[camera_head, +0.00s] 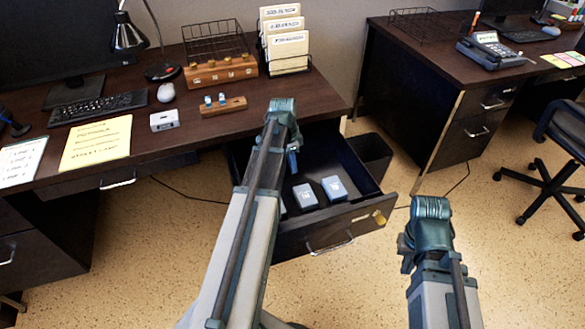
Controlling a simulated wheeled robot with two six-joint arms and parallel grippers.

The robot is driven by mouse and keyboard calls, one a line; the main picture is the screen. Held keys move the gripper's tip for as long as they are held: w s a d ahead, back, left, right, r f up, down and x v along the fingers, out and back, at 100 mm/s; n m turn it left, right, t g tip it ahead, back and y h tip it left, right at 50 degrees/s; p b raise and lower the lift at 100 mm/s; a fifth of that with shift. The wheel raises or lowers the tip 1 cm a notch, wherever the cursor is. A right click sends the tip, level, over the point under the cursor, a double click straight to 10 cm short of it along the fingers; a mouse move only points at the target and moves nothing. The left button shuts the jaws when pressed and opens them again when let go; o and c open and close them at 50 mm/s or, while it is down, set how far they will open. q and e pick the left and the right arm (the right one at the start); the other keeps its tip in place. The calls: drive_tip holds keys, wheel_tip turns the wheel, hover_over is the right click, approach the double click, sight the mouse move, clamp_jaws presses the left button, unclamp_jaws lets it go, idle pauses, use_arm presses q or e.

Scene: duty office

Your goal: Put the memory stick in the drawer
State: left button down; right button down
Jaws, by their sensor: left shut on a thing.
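My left gripper (292,155) reaches over the open desk drawer (352,213), mostly hidden behind its own wrist and arm. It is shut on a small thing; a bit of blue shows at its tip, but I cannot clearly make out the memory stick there. The drawer is pulled out and holds small grey-blue boxes with pale labels (305,196) (334,189). The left arm covers the drawer's left part. My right gripper (408,250) is low at the right, beside the drawer; its fingers are hidden.
A dark bin (370,155) stands behind the drawer.

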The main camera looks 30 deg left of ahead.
use_arm(q)
drive_tip(key=shift+f, duration=0.15)
drive_tip(key=c, duration=0.8)
unclamp_jaws()
wheel_tip(320, 180, up, 12)
drive_tip(key=s+a+p, duration=0.1)
drive_tip(key=p, duration=1.1)
drive_tip(key=shift+r, duration=0.25)
drive_tip(key=shift+f, duration=0.1)
